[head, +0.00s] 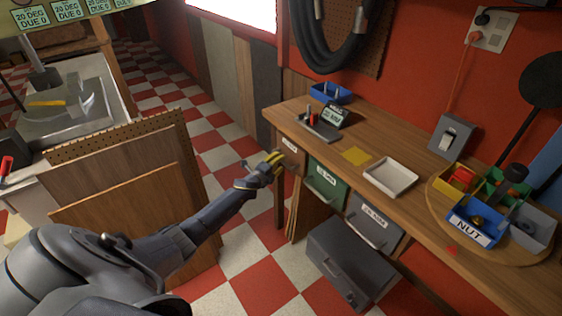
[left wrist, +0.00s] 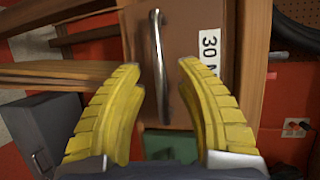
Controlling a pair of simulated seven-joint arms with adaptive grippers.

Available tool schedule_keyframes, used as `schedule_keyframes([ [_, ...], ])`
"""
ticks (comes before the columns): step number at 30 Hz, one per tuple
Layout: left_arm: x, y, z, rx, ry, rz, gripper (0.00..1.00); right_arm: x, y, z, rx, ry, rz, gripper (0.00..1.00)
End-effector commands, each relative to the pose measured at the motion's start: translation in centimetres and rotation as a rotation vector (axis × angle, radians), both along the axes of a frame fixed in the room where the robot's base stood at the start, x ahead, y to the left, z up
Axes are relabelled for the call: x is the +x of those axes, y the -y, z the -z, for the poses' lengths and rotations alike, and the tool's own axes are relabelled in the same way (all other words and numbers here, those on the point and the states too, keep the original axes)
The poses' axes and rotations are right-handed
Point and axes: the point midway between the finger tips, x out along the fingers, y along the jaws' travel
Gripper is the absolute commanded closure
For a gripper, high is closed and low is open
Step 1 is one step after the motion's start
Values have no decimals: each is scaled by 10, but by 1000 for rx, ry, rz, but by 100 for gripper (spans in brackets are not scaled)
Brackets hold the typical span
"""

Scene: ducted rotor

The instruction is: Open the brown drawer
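The brown drawer (head: 292,151) is at the left end of the workbench, below its top, and looks shut. In the left wrist view the brown drawer front (left wrist: 185,30) fills the upper middle, with a metal bar handle (left wrist: 158,55) and a white label. My left gripper (head: 274,163) is right in front of the drawer. In the left wrist view its yellow fingers (left wrist: 160,100) are apart, open and empty, with the handle showing between and beyond them. I cannot tell whether they touch it. My right gripper is not in view.
A green drawer (head: 326,184) and a grey drawer (head: 374,222) sit to the right of the brown one. A grey box (head: 350,262) stands on the floor below. The bench top holds a white tray (head: 390,177) and several bins. Wooden boards (head: 130,200) lean at the left.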

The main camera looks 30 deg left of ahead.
Motion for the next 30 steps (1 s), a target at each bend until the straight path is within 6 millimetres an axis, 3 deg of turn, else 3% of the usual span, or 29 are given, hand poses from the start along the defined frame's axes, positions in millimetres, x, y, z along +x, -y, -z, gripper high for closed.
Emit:
schedule_keyframes([
  [9,17,0,3,-2,0,1,66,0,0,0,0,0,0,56],
  [22,20,1,4,0,0,1,63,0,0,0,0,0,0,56],
  [30,20,1,4,0,0,1,94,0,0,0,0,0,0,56],
])
